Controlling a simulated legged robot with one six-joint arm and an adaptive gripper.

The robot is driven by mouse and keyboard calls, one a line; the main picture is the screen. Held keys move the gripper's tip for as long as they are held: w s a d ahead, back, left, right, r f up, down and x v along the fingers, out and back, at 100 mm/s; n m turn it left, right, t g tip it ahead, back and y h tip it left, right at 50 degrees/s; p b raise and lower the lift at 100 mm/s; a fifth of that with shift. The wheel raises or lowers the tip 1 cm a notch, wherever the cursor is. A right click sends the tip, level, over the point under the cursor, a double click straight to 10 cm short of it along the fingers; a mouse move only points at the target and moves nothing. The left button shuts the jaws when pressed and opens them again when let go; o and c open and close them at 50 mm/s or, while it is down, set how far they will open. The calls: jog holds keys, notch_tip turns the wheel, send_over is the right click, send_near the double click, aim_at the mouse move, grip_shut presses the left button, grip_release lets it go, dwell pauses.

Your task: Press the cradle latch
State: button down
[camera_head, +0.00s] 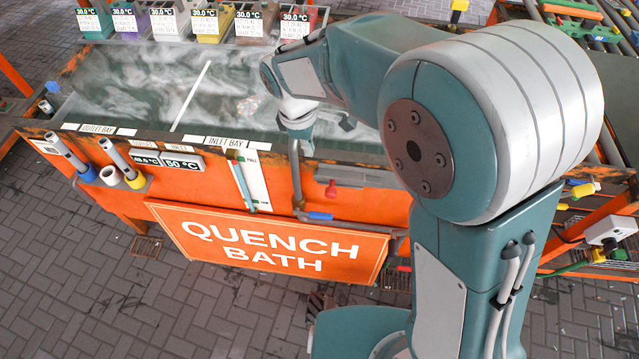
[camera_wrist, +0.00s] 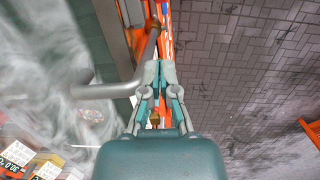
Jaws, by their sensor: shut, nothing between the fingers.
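My gripper (camera_wrist: 160,68) is shut and empty in the wrist view. Its fingertips are over or close to a grey bent bar (camera_wrist: 118,88) at the edge of the bath; I cannot tell whether they touch it. A small brass-coloured piece (camera_wrist: 155,118) shows between the finger links. No part is plainly marked as the cradle latch. In the head view my arm reaches over the inlet bay side of the orange quench bath (camera_head: 215,190), and the fingers are hard to make out. A red knob (camera_head: 331,190) and a blue-handled lever (camera_head: 320,216) are on its front.
Smoky bath liquid (camera_head: 225,95) fills the tank. Labelled bins (camera_head: 210,22) line its back edge. Two tubes in holders (camera_head: 112,175) stand at the left front. A quench bath sign (camera_head: 270,245) juts forward. Paved floor (camera_head: 70,290) in front is clear.

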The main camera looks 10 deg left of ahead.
jog(key=shift+n+h, duration=0.3)
jog(key=shift+n, duration=0.6)
jog(key=a+f, duration=0.3)
jog(key=shift+s+a+f, duration=0.1)
jog(key=d+f, duration=0.5)
jog(key=f, duration=0.6)
jog(key=shift+d+f, duration=0.3)
